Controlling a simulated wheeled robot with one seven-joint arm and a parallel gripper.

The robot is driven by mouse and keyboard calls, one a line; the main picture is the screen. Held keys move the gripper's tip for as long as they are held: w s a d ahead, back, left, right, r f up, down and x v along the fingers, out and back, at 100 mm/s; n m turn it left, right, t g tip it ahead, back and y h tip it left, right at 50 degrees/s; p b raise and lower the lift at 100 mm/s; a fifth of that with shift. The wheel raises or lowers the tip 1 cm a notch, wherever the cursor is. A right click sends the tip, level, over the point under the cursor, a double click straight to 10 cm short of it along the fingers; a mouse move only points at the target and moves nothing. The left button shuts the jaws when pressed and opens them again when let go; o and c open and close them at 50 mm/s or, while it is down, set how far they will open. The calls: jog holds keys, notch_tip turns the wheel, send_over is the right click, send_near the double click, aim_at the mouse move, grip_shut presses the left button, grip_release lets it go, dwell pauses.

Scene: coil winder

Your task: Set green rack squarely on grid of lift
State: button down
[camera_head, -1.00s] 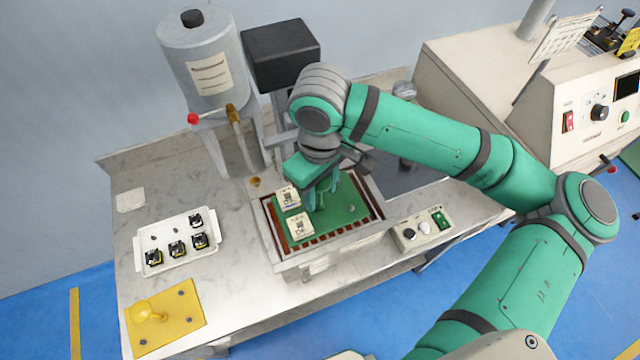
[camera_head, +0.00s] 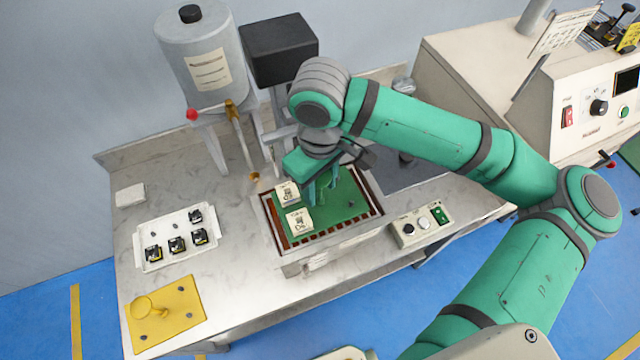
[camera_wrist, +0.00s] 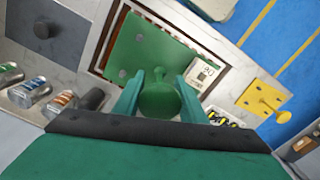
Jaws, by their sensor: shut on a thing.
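The green rack (camera_head: 345,208) is a flat plate with a round knob (camera_wrist: 160,98); it carries two pale blocks (camera_head: 298,221). My gripper (camera_head: 322,188) is shut on this knob. The plate is inside the outline of the lift's frame, over the brown slatted grid (camera_head: 322,239). Grid slats show along the plate's left, front and right sides in the head view. Its edges look roughly parallel to the frame. I cannot tell whether it touches the grid or hovers just above. In the wrist view the plate (camera_wrist: 145,52) is partly hidden by the knob and fingers.
A white tray (camera_head: 142,238) with several black parts and a yellow plate with a knob (camera_head: 185,310) are on the bench at left. A tank (camera_head: 200,60) stands behind. A switch box (camera_head: 420,228) is right of the lift. The bench between tray and lift is clear.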

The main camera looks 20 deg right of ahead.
jog(key=shift+s+d+f, duration=0.1)
jog(key=shift+f, duration=0.8)
dwell(0.5)
jog(key=c, duration=1)
grip_release()
jog(key=shift+c, duration=0.2)
notch_tip(320, 180, up, 11)
jog(key=shift+f, duration=0.1)
